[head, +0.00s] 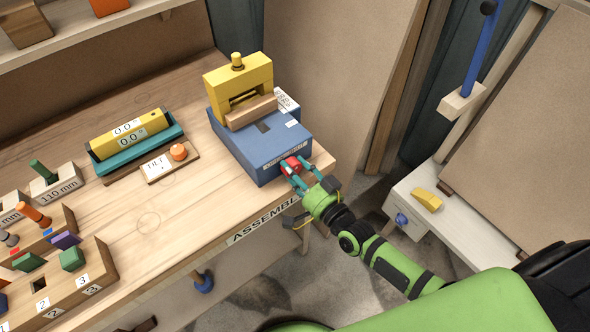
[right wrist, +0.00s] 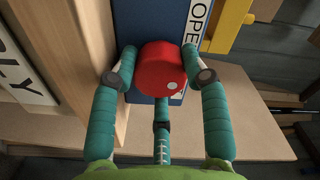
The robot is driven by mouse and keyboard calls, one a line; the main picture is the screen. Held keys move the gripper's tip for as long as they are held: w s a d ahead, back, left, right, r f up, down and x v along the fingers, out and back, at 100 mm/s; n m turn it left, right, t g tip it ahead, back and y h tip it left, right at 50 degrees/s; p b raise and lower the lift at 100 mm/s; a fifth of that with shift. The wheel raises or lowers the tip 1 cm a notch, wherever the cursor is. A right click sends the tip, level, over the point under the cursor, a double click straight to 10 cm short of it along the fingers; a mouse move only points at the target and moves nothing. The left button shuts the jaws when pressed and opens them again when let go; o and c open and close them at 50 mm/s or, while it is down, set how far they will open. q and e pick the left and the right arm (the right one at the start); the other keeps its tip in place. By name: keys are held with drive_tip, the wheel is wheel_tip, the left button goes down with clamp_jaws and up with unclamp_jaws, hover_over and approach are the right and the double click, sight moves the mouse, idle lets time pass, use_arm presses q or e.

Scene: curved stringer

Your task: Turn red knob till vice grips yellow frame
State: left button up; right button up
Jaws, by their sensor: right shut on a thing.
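The red knob (head: 291,164) is on the front side of the blue vice base (head: 258,150), at the bench's right end. My right gripper (head: 298,173) reaches it from the lower right. In the right wrist view the teal fingers (right wrist: 159,79) are shut around the round red knob (right wrist: 158,66), one on each side and one below. A white dot shows on the knob's lower right. The yellow frame (head: 238,77) stands upright on the vice behind a light wooden block (head: 252,113). I cannot tell whether they touch. My left gripper is not in view.
A yellow level marked 0.0 lies in a teal tray (head: 170,143), beside a TILT panel (head: 160,168) with an orange knob. Labelled peg blocks (head: 75,270) fill the bench's left end. A white side table (head: 460,215) with a yellow piece stands at right.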

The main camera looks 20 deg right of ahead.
drive_tip(key=shift+w+d+r, duration=0.15)
drive_tip(key=shift+w+r, duration=0.1)
drive_tip(key=shift+r, duration=0.2)
drive_tip(key=o, duration=1.2)
drive_tip(key=shift+c, duration=0.2)
drive_tip(key=shift+f, duration=0.25)
drive_tip(key=shift+s+f, duration=0.1)
drive_tip(key=shift+s, duration=0.1)
drive_tip(key=shift+s, duration=0.2)
drive_tip(key=v, duration=0.7)
drive_tip(key=shift+s, duration=0.2)
drive_tip(key=shift+d, duration=0.1)
